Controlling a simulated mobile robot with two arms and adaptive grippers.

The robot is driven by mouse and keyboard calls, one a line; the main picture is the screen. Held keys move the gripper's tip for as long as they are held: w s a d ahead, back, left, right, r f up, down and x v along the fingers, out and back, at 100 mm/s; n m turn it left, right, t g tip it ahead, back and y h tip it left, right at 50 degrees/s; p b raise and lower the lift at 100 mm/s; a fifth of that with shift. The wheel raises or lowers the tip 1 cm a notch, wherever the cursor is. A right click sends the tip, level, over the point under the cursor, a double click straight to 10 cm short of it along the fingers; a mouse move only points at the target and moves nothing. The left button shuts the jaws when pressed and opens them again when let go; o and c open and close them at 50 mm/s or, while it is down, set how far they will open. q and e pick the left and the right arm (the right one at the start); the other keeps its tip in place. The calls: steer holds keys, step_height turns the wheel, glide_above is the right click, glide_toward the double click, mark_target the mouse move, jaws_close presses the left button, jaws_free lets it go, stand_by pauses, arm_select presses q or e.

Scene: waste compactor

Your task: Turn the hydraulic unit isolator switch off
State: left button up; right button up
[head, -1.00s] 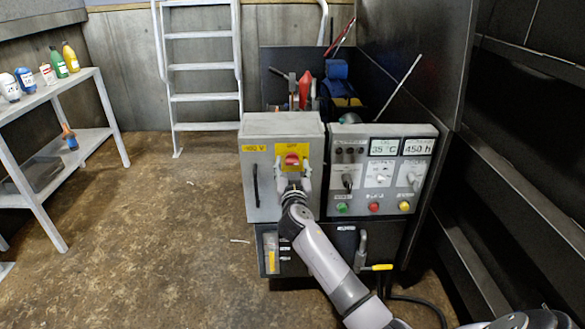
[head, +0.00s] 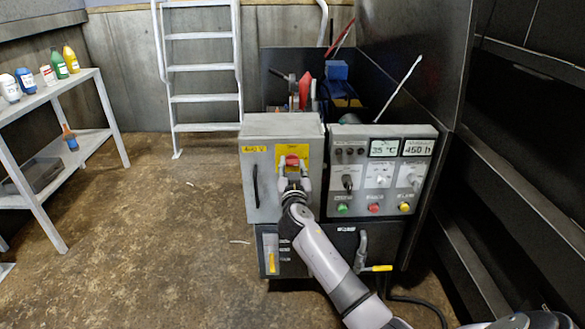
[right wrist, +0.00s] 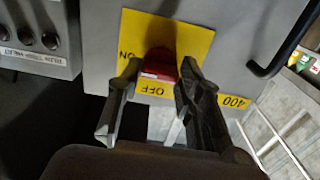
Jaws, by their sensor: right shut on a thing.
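The isolator switch is a red knob (head: 292,161) on a yellow plate (head: 308,150) on the front of a grey cabinet (head: 260,134). My right gripper (head: 292,172) is at the knob, with a finger on each side of it. In the right wrist view, the red knob (right wrist: 160,64) sits between the fingertips of the gripper (right wrist: 160,74), which is shut on it. The yellow plate (right wrist: 198,40) carries the words ON and OFF, upside down here. A white mark on the knob's near end faces the word OFF. My left gripper is not in view.
A control panel (head: 384,172) with displays, knobs and coloured buttons stands just right of the cabinet. A black handle (head: 256,186) is on the cabinet door's left. A dark wall (head: 510,150) is at the right.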

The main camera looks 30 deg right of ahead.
steer(key=shift+n, duration=0.4)
steer(key=shift+c, duration=0.5)
steer(key=shift+n, duration=1.9)
steer(key=shift+n+p, duration=0.45)
steer(key=shift+n, duration=1.35)
steer(key=n+p, duration=0.3)
steer(key=n, duration=0.5)
arm_select(q)
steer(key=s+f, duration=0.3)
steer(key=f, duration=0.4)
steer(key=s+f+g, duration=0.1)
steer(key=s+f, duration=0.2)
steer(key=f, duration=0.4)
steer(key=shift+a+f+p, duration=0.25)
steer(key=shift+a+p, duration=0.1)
steer(key=shift+p, duration=0.05)
arm_select(e)
steer(key=shift+n, duration=1)
